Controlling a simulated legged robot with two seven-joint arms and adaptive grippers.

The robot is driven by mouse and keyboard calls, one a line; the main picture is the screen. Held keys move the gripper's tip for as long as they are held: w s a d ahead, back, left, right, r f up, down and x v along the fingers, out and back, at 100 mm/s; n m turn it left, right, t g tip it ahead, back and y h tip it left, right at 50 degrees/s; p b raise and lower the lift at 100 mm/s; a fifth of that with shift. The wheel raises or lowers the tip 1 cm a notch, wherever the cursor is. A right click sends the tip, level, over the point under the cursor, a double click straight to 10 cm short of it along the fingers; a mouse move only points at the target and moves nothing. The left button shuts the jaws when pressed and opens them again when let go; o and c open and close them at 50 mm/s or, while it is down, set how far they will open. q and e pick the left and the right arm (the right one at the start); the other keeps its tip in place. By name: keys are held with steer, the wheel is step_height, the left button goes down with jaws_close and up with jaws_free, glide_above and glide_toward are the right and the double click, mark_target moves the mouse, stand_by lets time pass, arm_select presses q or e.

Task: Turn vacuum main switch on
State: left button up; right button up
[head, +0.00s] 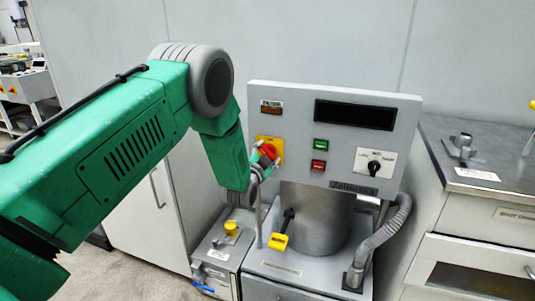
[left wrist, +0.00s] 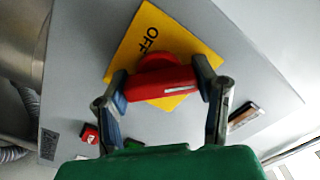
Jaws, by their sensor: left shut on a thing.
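The main switch is a red rotary knob (head: 267,151) on a yellow plate (head: 277,142), at the left of the grey control panel (head: 255,96). In the left wrist view the red knob (left wrist: 160,83) lies between my fingertips, and the yellow plate (left wrist: 146,30) shows the word OFF beside it. My left gripper (left wrist: 163,86) is shut on the knob's bar, one finger at each end. In the head view the left gripper (head: 264,160) is partly hidden by its own wrist. My right gripper is in neither view.
The panel also carries a green button (head: 321,145), a red button (head: 318,166), a black selector (head: 374,168) and a dark display (head: 354,115). Below are a grey cylinder (head: 318,215), a ribbed hose (head: 385,235) and a yellow-handled lever (head: 279,242). A cabinet (head: 470,260) stands at right.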

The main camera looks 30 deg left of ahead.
arm_select(q)
steer(key=m, duration=0.4)
steer(key=shift+d+m+b, duration=0.15)
steer(key=shift+m+b, duration=0.15)
steer(key=shift+b, duration=0.05)
steer(key=shift+f+m+b, duration=0.15)
steer(key=shift+m+b, duration=0.3)
steer(key=shift+m, duration=0.7)
steer(key=shift+f+m+b, duration=0.1)
steer(key=shift+m+b, duration=0.3)
steer(key=shift+m, duration=0.75)
steer(key=shift+s+d+f, duration=0.1)
steer(key=o, duration=1.2)
steer(key=shift+r, duration=0.2)
steer(key=shift+s+d, duration=0.1)
steer(key=shift+s, duration=0.1)
steer(key=v, duration=1.1)
steer(key=shift+s+f, duration=0.15)
